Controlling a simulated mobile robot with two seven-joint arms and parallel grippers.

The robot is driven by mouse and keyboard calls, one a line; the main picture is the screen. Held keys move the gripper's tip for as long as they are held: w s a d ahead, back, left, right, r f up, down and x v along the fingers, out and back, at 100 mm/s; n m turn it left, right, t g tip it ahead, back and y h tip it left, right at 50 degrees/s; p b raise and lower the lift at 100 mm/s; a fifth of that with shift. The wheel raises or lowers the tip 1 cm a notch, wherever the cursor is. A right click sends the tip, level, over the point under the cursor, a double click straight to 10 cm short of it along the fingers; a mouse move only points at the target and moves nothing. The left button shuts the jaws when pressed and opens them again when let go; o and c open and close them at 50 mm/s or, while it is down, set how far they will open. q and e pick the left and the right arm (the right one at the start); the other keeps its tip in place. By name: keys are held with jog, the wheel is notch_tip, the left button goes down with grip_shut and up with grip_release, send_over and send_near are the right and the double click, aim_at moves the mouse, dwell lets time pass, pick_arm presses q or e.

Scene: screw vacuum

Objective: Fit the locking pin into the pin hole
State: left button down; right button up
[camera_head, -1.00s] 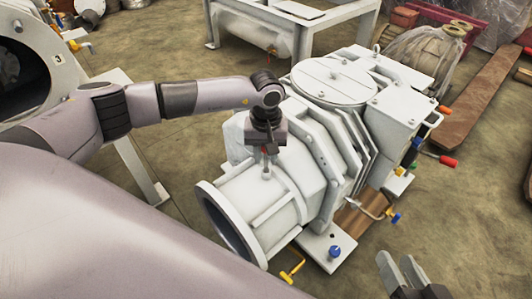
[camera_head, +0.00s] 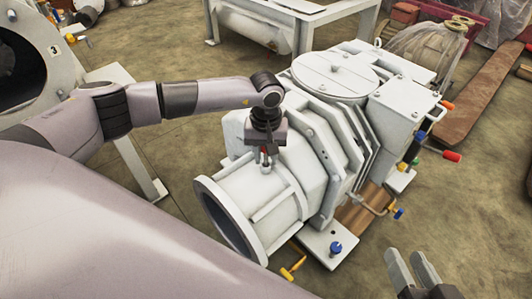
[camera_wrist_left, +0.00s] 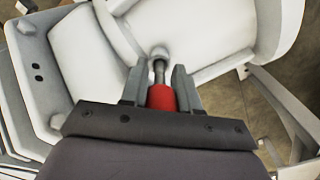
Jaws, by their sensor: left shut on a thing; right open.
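My left gripper (camera_head: 265,156) is shut on the locking pin, which has a red grip (camera_wrist_left: 161,97) and a dark metal shaft (camera_wrist_left: 159,70). In the head view it is upright above the pale grey pipe section (camera_head: 250,203) of the machine. In the left wrist view the shaft end meets a small round boss (camera_wrist_left: 159,51) on the pale surface. The pin hole itself is hidden, and I cannot tell how deep the shaft sits. My right gripper (camera_head: 413,263) is open and empty at the lower right.
The large pale machine (camera_head: 335,78) fills the middle. A blue knob (camera_head: 336,248) and a yellow handle (camera_head: 294,267) stick out low at its front. A red-ended handle (camera_head: 452,156) projects on the right. Open floor (camera_head: 480,215) lies to the right.

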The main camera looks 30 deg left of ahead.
pick_arm(q)
jog(key=shift+f, duration=0.3)
pick_arm(e)
jog(key=shift+d+r, duration=0.1)
jog(key=shift+r, duration=0.05)
pick_arm(q)
jog(key=shift+f+b, duration=0.2)
jog(key=shift+b, duration=0.15)
pick_arm(e)
jog(key=shift+d, duration=0.15)
pick_arm(q)
jog(key=c, duration=0.8)
grip_release()
jog(key=shift+o, duration=0.2)
pick_arm(e)
jog(key=shift+s, duration=0.15)
pick_arm(q)
jog(key=shift+r, duration=0.15)
jog(key=shift+r+p, duration=0.3)
jog(key=shift+r, duration=0.05)
notch_tip(320, 180, up, 6)
jog(key=shift+r+p, duration=0.15)
jog(key=shift+p, duration=0.9)
pick_arm(e)
jog(key=shift+w+a+r+m+y, duration=0.1)
jog(key=shift+w+a+m+y, duration=0.05)
jog(key=shift+a, duration=0.3)
jog(key=shift+w+a+m+y, duration=0.1)
jog(key=shift+a+m+y, duration=0.05)
jog(key=shift+a, duration=0.3)
